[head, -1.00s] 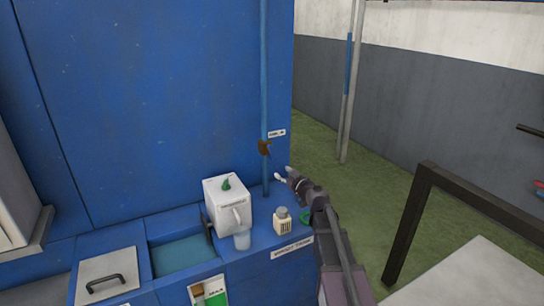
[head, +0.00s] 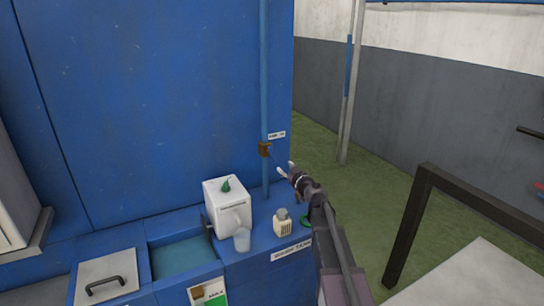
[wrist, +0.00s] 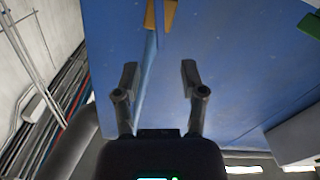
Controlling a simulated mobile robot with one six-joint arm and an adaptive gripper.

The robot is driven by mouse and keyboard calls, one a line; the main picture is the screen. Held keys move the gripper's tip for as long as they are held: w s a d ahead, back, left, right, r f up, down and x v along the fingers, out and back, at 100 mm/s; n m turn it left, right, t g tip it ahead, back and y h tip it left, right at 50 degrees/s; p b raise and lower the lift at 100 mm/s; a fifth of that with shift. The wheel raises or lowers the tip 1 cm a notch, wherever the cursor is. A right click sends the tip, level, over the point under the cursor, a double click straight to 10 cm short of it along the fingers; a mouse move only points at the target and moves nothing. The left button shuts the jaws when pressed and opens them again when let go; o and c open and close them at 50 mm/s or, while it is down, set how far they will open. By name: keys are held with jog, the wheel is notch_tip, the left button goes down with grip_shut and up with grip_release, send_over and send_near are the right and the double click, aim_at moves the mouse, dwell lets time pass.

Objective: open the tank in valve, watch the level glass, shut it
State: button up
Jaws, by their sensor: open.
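In the wrist view two orange-brown pieces, apparently the valve handle (wrist: 171,13), show at the top edge, beyond the fingertips. My gripper (head: 287,171) is open, to the lower right of the valve and apart from it. The wrist view shows its two fingers (wrist: 159,76) spread with nothing between them. A panel marked MAX with white and green areas (head: 214,292), possibly the level glass, is cut off at the bottom of the head view.
A white box with a green top piece (head: 226,205), a clear cup (head: 242,240) and a cream bottle (head: 283,222) stand on the blue ledge below the valve. A basin of bluish liquid (head: 183,255) lies to the left. A dark frame (head: 408,222) stands at the right.

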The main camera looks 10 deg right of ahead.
aim_at(273, 156)
jog(key=x, duration=1.1)
jog(key=shift+w+a, duration=0.1)
jog(key=shift+w, duration=0.25)
grip_shut()
